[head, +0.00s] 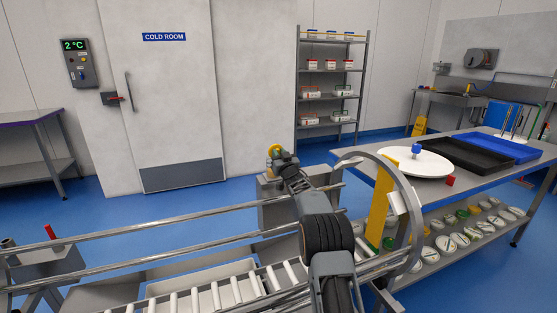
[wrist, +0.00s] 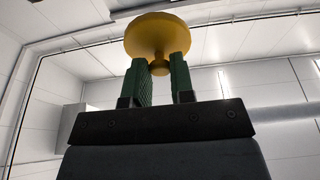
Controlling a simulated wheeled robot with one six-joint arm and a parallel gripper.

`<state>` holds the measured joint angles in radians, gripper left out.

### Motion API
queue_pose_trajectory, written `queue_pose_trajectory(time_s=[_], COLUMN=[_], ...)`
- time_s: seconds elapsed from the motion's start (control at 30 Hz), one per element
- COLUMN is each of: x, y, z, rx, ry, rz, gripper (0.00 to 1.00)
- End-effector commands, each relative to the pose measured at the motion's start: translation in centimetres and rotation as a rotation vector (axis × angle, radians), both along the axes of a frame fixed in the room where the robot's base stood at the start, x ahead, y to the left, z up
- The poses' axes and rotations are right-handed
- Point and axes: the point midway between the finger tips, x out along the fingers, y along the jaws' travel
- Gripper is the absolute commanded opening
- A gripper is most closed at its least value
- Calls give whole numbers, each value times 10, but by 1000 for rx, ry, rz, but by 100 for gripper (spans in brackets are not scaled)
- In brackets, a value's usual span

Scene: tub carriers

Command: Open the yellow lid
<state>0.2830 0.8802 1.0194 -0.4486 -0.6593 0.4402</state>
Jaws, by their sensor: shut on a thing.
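The yellow lid (wrist: 157,36) is a round disc with a small knob, seen large in the wrist view. My gripper (wrist: 160,75) has its two green fingers on either side of the knob and is shut on it. No tub shows against the lid in the wrist view. In the head view, a small part of the yellow lid (head: 275,148) shows at the end of my arm, above the conveyor's far side. My gripper (head: 282,156) is small there and partly covered by the arm.
A roller conveyor (head: 190,303) with metal rails runs across the front. A steel table (head: 470,186) at right holds a white round turntable (head: 400,164), a black tray (head: 470,155) and a blue tray (head: 503,146). A shelf rack (head: 333,100) with tubs stands behind. Blue floor is clear by the cold-room door (head: 165,100).

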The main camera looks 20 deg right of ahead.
Motion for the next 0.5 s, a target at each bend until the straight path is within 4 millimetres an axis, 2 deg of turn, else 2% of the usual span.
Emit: queue_pose_trajectory(time_s=[0.17,0.2,0.43,0.5], x=[0,0,0,0], y=[0,0,0,0], z=[0,0,0,0], rx=[0,0,0,0], ry=[2,2,2,2], rz=[0,0,0,0], gripper=[0,24,46,48])
